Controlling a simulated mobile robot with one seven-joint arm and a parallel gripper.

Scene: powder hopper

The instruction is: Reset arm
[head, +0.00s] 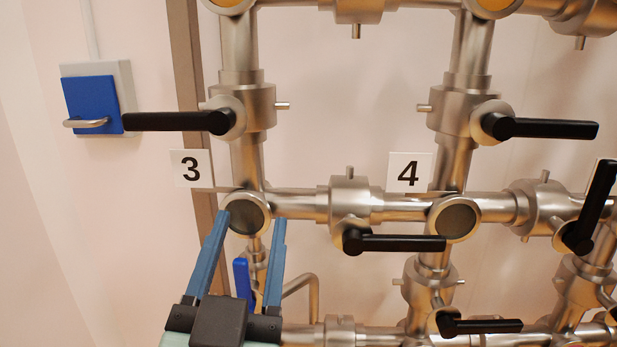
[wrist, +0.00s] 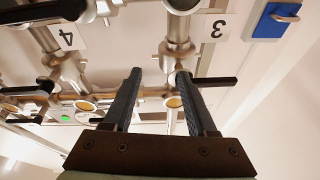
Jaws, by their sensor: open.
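My gripper (head: 250,218) is at the lower left in the head view, with two long blue fingers pointing up. The fingers are wide apart with nothing held between them. In the head view a round pipe end cap (head: 248,212) shows behind the fingertips, and a blue handle (head: 243,282) shows between the fingers lower down. In the wrist view, the gripper (wrist: 158,74) also shows with its fingers parted. I cannot tell how far the fingers are from the pipes.
Steel pipes carry several valves with black levers, such as one at left (head: 180,121) and one in the middle (head: 395,243). Number plates 3 (head: 190,168) and 4 (head: 409,172) hang there. A blue wall box (head: 93,104) with a metal handle is at left. Bare wall lies below it.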

